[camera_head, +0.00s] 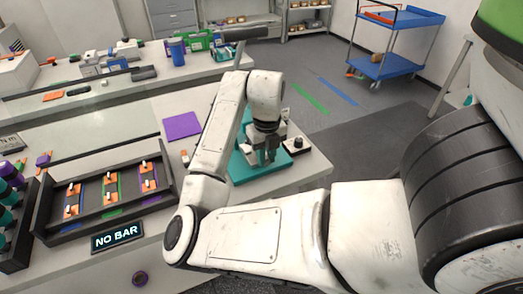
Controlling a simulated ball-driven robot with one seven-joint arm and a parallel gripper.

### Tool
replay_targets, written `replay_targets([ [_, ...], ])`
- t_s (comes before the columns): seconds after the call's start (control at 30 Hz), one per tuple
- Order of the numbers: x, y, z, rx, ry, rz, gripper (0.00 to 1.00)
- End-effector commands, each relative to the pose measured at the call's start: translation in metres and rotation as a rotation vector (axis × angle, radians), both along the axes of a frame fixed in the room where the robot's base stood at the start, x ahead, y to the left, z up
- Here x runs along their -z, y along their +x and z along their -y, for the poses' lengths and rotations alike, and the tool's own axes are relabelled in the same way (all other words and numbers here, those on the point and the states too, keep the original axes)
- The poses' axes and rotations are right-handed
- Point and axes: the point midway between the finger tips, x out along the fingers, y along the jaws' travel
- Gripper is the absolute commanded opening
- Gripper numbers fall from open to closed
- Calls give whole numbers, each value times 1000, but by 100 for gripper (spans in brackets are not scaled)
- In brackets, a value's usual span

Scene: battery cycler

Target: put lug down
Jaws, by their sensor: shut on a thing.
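My gripper (262,156) is at the teal press (245,174) on the right end of the front bench, low over its base. Its jaws look closed, and the small lug between them is too small and too hidden to make out. My white arm covers part of the press. A black tray (165,203) on the left holds several small metal pieces with orange ends on coloured strips. I cannot tell from here whether the lug touches the press base.
A purple mat (181,126) lies left of the press. A small box with a black knob (294,144) stands right of it. A blue cart (384,64) stands on the floor behind.

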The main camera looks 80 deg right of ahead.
Motion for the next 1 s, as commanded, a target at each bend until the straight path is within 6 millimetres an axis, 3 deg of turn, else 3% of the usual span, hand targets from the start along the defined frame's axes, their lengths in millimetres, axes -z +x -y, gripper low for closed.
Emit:
replay_targets([
  [0.2,-2,21,25,0,0,0,0],
  [0.33,12,19,22,-2,-1,-2,0],
  [0.73,19,19,22,-1,-1,0,0],
  [0.77,18,19,22,-1,-1,0,24],
  [1.0,18,19,22,-1,-1,-1,47],
])
